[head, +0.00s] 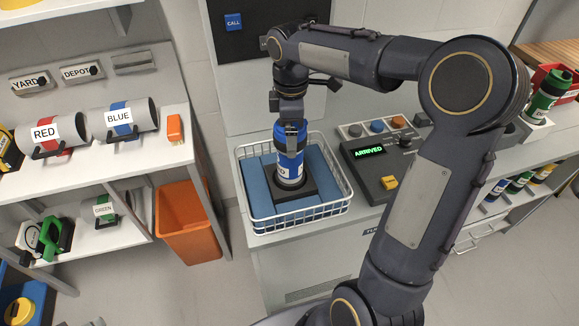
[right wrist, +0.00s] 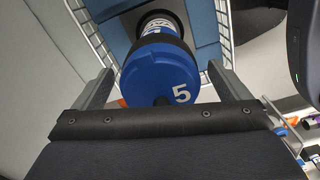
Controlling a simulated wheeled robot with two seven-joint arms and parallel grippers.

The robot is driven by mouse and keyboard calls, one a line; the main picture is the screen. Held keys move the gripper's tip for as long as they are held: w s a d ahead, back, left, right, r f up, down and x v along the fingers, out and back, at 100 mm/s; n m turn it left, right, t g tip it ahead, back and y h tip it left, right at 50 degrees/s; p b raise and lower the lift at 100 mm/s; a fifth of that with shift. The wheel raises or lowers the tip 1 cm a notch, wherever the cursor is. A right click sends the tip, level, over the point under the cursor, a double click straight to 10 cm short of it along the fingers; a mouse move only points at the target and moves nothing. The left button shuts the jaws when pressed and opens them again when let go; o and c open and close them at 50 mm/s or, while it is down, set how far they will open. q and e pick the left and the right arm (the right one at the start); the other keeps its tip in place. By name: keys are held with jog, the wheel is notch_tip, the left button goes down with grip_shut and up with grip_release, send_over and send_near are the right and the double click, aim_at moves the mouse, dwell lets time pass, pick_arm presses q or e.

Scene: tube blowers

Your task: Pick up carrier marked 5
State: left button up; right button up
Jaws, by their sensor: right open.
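The carrier marked 5 (head: 289,160) is a blue cylinder with dark bands and a white label. My right gripper (head: 291,122) points down at the carrier's top. In the right wrist view its two fingers stand apart on either side of the lid, with visible gaps, so it is open around the carrier's top. My left gripper is not in view.
A control console (head: 385,160) reading ARRIVED stands right of the basket. Left shelves hold grey tubes labelled RED (head: 50,133) and BLUE (head: 124,118). An orange bin (head: 187,222) stands below. A green carrier (head: 546,96) and a red bin (head: 550,78) are at far right.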

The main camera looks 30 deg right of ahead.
jog(key=shift+f, duration=0.3)
jog(key=shift+c, duration=0.5)
jog(key=shift+r, duration=0.1)
jog(key=c, duration=1.6)
